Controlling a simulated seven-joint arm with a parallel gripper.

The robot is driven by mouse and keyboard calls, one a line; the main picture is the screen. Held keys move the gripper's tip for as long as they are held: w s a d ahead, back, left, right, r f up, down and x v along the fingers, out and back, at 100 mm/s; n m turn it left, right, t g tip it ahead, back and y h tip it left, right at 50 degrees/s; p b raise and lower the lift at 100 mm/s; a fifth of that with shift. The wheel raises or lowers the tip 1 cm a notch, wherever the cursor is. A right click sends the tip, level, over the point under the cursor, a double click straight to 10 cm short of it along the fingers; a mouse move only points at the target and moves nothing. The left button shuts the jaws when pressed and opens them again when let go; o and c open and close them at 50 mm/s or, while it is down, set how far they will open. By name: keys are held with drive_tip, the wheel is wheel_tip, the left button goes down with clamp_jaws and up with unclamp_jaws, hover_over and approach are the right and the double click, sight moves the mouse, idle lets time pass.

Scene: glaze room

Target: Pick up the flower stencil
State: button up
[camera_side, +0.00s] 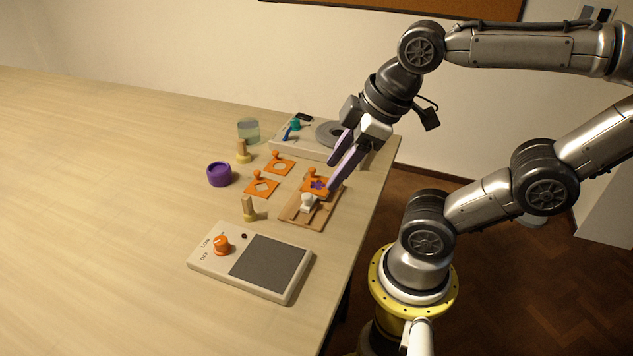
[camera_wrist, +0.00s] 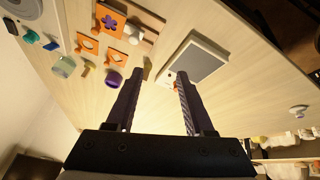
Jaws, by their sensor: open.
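The flower stencil (camera_side: 310,185) is an orange square plate with a small orange knob and a purple flower shape in its middle. It lies on a wooden board (camera_side: 291,215) near the table's right edge. In the wrist view the flower stencil (camera_wrist: 101,14) is at the top left, clear of the fingers. My gripper (camera_side: 331,175) has two purple fingers, spread apart and pointing down to the left, close to the stencil in the side view. In the wrist view my gripper (camera_wrist: 164,68) holds nothing between its fingers. The side view does not show whether a finger touches the stencil.
A white knobbed piece (camera_side: 308,201) sits beside the stencil on the board. Two other orange stencils (camera_side: 286,168) (camera_side: 251,188), a purple ring (camera_side: 219,175) and wooden pegs (camera_side: 242,152) lie left. A hotplate-like box (camera_side: 218,262) is in front; a wheel (camera_side: 328,132) behind.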

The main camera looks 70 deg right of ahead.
wheel_tip(320, 180, up, 2)
drive_tip(key=w+d+n+g, duration=0.1)
drive_tip(key=w+n, duration=0.2)
drive_tip(key=n, duration=0.2)
drive_tip(key=r+n+g+y, duration=0.1)
drive_tip(key=n+g, duration=0.1)
hover_over(318, 181)
drive_tip(key=a, duration=0.3)
drive_tip(key=s+d+f+m+y, duration=0.1)
drive_tip(key=s+d+f+m, duration=0.15)
drive_tip(key=d, duration=0.45)
drive_tip(key=x, duration=0.9)
drive_tip(key=w+x, duration=0.1)
drive_tip(key=x, duration=0.3)
drive_tip(key=shift+w+f, duration=0.1)
drive_tip(key=shift+f, duration=0.05)
clamp_jaws()
